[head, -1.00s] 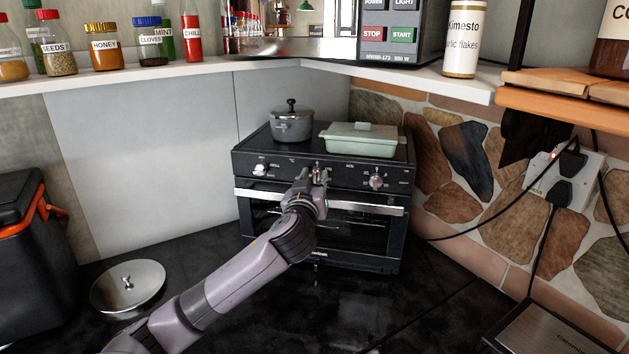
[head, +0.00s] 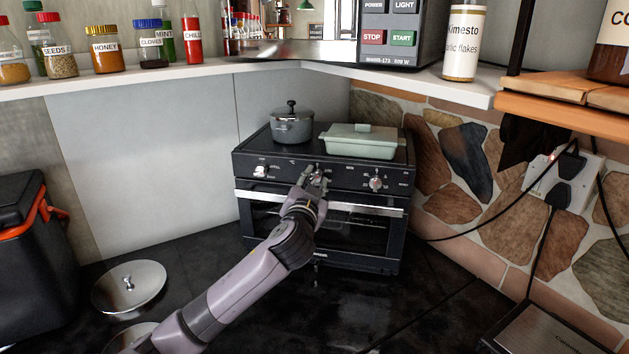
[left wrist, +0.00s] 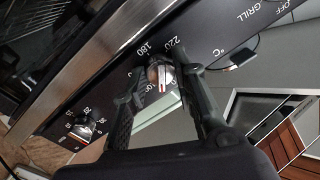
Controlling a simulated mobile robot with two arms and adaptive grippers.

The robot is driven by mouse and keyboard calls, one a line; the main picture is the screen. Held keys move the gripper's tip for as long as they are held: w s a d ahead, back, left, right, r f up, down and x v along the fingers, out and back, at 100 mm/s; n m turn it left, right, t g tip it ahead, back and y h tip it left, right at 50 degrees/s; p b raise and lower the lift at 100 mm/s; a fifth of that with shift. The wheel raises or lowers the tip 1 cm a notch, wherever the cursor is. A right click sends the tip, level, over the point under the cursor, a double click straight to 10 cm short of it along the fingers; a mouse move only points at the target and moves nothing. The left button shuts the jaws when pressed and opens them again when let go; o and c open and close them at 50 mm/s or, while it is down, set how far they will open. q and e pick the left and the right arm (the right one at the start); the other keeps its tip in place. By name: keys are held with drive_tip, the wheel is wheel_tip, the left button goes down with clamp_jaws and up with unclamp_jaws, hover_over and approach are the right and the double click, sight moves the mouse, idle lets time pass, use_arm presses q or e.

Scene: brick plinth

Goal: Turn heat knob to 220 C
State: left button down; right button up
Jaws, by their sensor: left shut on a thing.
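The oven (head: 318,225) stands in the corner on a dark counter, with a row of knobs along its front panel. The heat knob (left wrist: 160,76) is the middle one, by the °C mark. My left gripper (head: 315,181) is shut on this knob, with one finger on each side of it in the left wrist view (left wrist: 163,78). The numbers 180 and 220 show on the panel beside the knob. Other numbers are partly hidden by the fingers, and I cannot read the knob's exact setting. My right gripper is not in view.
A grey pot (head: 292,127) and a pale green lidded dish (head: 359,142) stand on the oven top. Another knob (head: 376,183) is to the right and one (head: 260,171) to the left. A metal lid (head: 129,288) and a black box with orange trim (head: 25,250) are at left.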

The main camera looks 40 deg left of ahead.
use_arm(q)
drive_tip(key=m+p, duration=0.1)
drive_tip(key=m, duration=0.2)
drive_tip(key=m+p, duration=0.1)
drive_tip(key=m, duration=0.2)
drive_tip(key=shift+m+t+h, duration=0.3)
drive_tip(key=shift+m, duration=0.1)
drive_tip(key=m+p, duration=0.3)
drive_tip(key=m, duration=0.2)
drive_tip(key=shift+a+m, duration=0.1)
drive_tip(key=shift+m, duration=0.3)
drive_tip(key=m+p, duration=0.3)
drive_tip(key=m, duration=0.2)
drive_tip(key=shift+s+m+h, duration=0.1)
drive_tip(key=shift+m+h, duration=0.3)
drive_tip(key=m+p, duration=0.4)
drive_tip(key=m, duration=0.2)
drive_tip(key=shift+r+m+h+p, duration=0.1)
drive_tip(key=shift+m+h+p, duration=0.2)
drive_tip(key=shift+h, duration=0.1)
drive_tip(key=m+p, duration=0.1)
drive_tip(key=m, duration=0.1)
drive_tip(key=shift+m, duration=0.4)
drive_tip(key=m, duration=0.3)
drive_tip(key=shift+m, duration=0.3)
drive_tip(key=m, duration=1)
drive_tip(key=shift+g, duration=0.4)
drive_tip(key=shift+m, duration=0.3)
